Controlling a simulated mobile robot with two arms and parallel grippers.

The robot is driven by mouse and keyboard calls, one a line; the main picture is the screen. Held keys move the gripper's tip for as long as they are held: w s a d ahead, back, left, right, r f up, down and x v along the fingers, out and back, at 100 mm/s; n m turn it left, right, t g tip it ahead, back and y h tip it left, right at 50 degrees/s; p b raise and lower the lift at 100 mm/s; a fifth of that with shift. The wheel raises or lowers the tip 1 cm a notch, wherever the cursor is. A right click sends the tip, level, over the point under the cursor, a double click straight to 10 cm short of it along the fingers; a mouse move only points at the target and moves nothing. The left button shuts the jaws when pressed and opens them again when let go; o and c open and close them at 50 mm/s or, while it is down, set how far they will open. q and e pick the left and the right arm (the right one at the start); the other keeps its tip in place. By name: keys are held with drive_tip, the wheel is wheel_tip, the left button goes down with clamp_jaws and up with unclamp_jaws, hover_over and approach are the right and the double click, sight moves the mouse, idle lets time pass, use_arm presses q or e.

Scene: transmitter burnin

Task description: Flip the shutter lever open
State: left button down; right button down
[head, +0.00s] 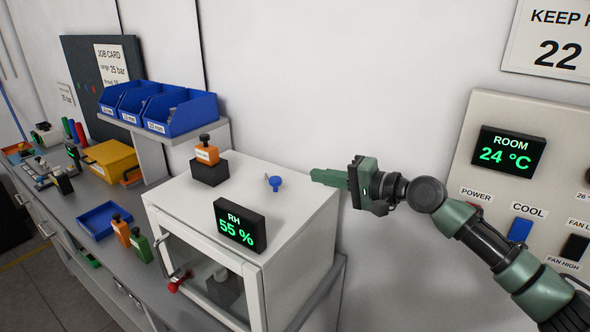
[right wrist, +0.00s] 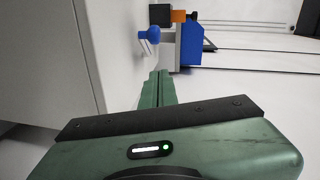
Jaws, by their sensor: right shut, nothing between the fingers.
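A small lever with a blue knob (head: 273,182) stands on top of the white cabinet (head: 190,205), right of its middle; I take it to be the shutter lever. A blue knob on a thin stem also shows in the right wrist view (right wrist: 150,33), ahead and slightly left of the fingers. My right gripper (head: 318,176) is shut and empty, by the cabinet's right edge. Its fingertips point left toward the blue knob, with a clear gap between them. In the right wrist view its fingers (right wrist: 158,80) are together. My left gripper is not in view.
A humidity display (head: 239,226) reading 55 % and an orange block on a black base (head: 209,172) share the cabinet top. Blue bins (head: 180,113) stand behind left. A control panel (head: 480,118) with a room display and switches is on the wall at right.

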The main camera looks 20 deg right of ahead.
sight(271, 180)
drive_tip(key=x, duration=0.1)
drive_tip(key=p+x, duration=0.1)
drive_tip(key=x, duration=0.1)
drive_tip(key=shift+w+a+r+p, duration=0.15)
drive_tip(key=shift+a+r+p, duration=0.05)
drive_tip(key=shift+a+p, duration=0.2)
drive_tip(key=shift+w+a+f+p, duration=0.1)
drive_tip(key=shift+a+f+p, duration=0.1)
drive_tip(key=shift+a+p, duration=0.3)
drive_tip(key=shift+a+f+p, duration=0.2)
drive_tip(key=shift+a+p, duration=0.05)
drive_tip(key=shift+a, duration=0.35)
drive_tip(key=shift+a+f, duration=0.2)
drive_tip(key=shift+a, duration=0.25)
drive_tip(key=shift+f, duration=0.15)
